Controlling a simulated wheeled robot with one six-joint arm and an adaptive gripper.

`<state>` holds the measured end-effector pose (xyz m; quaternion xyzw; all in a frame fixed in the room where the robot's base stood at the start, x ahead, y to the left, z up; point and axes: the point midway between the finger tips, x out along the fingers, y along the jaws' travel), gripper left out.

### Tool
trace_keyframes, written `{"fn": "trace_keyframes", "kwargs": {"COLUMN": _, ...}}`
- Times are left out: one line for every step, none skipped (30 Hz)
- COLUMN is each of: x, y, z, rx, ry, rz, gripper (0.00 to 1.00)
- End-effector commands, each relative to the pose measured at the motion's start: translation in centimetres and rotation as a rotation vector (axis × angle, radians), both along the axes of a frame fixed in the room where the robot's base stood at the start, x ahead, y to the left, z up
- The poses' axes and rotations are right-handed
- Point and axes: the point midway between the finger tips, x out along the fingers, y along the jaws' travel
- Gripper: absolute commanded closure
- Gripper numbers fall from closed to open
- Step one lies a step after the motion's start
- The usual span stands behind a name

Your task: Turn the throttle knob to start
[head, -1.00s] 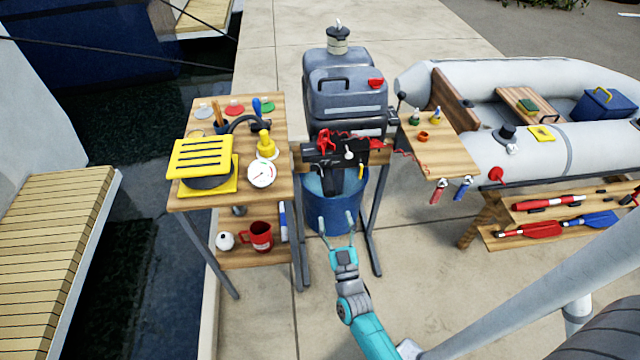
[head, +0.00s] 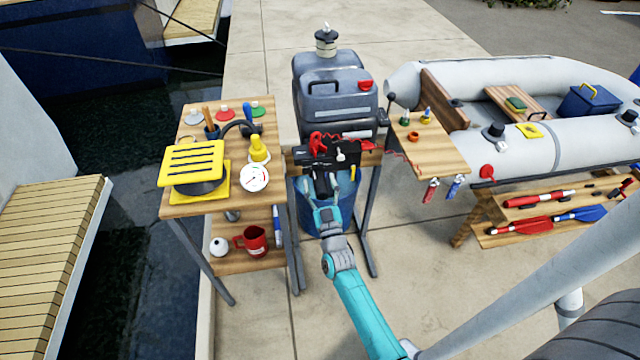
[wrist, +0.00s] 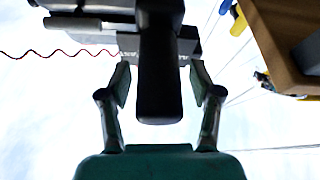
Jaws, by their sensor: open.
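The outboard motor (head: 337,100) is grey and clamped to a wooden stand above a blue tub (head: 345,210). A black handle (head: 322,184), which looks like the tiller with the throttle grip, sticks out from its black bracket toward me. In the wrist view the handle's rounded black end (wrist: 160,95) lies between the two fingers of my gripper (wrist: 160,78). Gaps show on both sides, so the fingers look apart from it. My teal gripper (head: 323,190) is open at the handle in the head view. I cannot make out any start mark on the grip.
A small wooden shelf (head: 440,155) with bottles is on the right. A red clip-like part (head: 318,143) and a coiled red cord sit by the bracket. Clear paving lies in front.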

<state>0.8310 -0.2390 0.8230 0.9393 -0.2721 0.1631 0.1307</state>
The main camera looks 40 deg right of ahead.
Motion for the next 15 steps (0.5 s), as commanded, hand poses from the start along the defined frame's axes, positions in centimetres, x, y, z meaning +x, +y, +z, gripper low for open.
{"fn": "trace_keyframes", "kwargs": {"x": 0.08, "y": -0.06, "z": 0.02, "rx": 0.000, "ry": 0.000, "rz": 0.000, "gripper": 0.36}}
{"fn": "trace_keyframes", "kwargs": {"x": 0.11, "y": -0.08, "z": 0.04, "rx": 0.000, "ry": 0.000, "rz": 0.000, "gripper": 0.36}}
{"fn": "trace_keyframes", "kwargs": {"x": 0.12, "y": -0.09, "z": 0.04, "rx": 0.000, "ry": 0.000, "rz": 0.000, "gripper": 0.36}}
{"fn": "trace_keyframes", "kwargs": {"x": 0.13, "y": -0.09, "z": 0.04, "rx": 0.000, "ry": 0.000, "rz": 0.000, "gripper": 0.36}}
{"fn": "trace_keyframes", "kwargs": {"x": 0.12, "y": -0.08, "z": 0.05, "rx": 0.000, "ry": 0.000, "rz": 0.000, "gripper": 0.36}}
{"fn": "trace_keyframes", "kwargs": {"x": 0.12, "y": -0.08, "z": 0.05, "rx": 0.000, "ry": 0.000, "rz": 0.000, "gripper": 0.36}}
{"fn": "trace_keyframes", "kwargs": {"x": 0.11, "y": -0.08, "z": 0.05, "rx": 0.000, "ry": 0.000, "rz": 0.000, "gripper": 0.36}}
{"fn": "trace_keyframes", "kwargs": {"x": 0.11, "y": -0.08, "z": 0.05, "rx": 0.000, "ry": 0.000, "rz": 0.000, "gripper": 0.36}}
{"fn": "trace_keyframes", "kwargs": {"x": 0.11, "y": -0.07, "z": 0.05, "rx": 0.000, "ry": 0.000, "rz": 0.000, "gripper": 0.41}}
{"fn": "trace_keyframes", "kwargs": {"x": 0.10, "y": -0.08, "z": 0.06, "rx": 0.000, "ry": 0.000, "rz": 0.000, "gripper": 0.49}}
{"fn": "trace_keyframes", "kwargs": {"x": 0.10, "y": -0.08, "z": 0.06, "rx": 0.000, "ry": 0.000, "rz": 0.000, "gripper": 0.56}}
{"fn": "trace_keyframes", "kwargs": {"x": 0.10, "y": -0.08, "z": 0.06, "rx": 0.000, "ry": 0.000, "rz": 0.000, "gripper": 0.66}}
{"fn": "trace_keyframes", "kwargs": {"x": 0.10, "y": -0.08, "z": 0.06, "rx": 0.000, "ry": 0.000, "rz": 0.000, "gripper": 0.74}}
{"fn": "trace_keyframes", "kwargs": {"x": 0.10, "y": -0.08, "z": 0.07, "rx": 0.000, "ry": 0.000, "rz": 0.000, "gripper": 0.81}}
{"fn": "trace_keyframes", "kwargs": {"x": 0.10, "y": -0.07, "z": 0.06, "rx": 0.000, "ry": 0.000, "rz": 0.000, "gripper": 0.91}}
